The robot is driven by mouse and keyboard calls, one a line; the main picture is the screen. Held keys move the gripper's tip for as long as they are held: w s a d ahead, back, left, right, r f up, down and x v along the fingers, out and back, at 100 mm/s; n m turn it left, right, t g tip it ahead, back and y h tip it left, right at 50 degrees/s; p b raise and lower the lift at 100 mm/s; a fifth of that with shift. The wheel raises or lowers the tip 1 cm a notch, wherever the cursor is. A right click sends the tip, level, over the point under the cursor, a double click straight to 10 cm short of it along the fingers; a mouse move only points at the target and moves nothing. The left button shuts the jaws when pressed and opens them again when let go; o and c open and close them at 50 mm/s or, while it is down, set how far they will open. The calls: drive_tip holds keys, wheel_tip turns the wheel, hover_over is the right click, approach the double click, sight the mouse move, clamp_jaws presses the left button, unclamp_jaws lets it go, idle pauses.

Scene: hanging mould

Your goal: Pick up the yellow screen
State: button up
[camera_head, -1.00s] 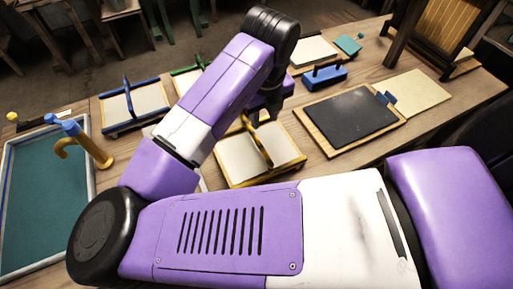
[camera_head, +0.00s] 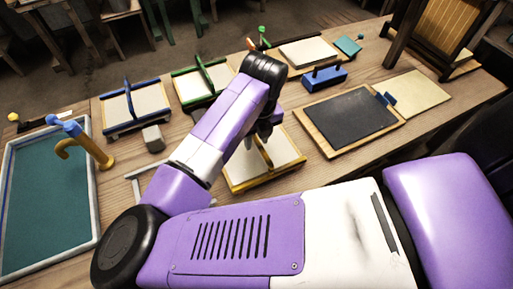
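The yellow screen (camera_head: 284,147) is a pale panel in a yellow frame with an arched yellow handle across its middle. It lies on the wooden table at the centre of the view. My gripper (camera_head: 259,138) points down over the far end of its handle. The dark fingertips are close to the handle, but whether they touch it is unclear. My arm hides the screen's far left part. The finger gap is too small to read.
A blue-framed screen (camera_head: 118,106) and a green-framed screen (camera_head: 190,84) lie behind to the left. A dark board (camera_head: 350,118) and a blue block (camera_head: 325,77) are on the right. A teal tray (camera_head: 45,205) with a yellow-blue hooked tool (camera_head: 88,143) fills the left.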

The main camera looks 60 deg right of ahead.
drive_tip(key=shift+c, duration=0.3)
clamp_jaws()
drive_tip(key=shift+r, duration=0.1)
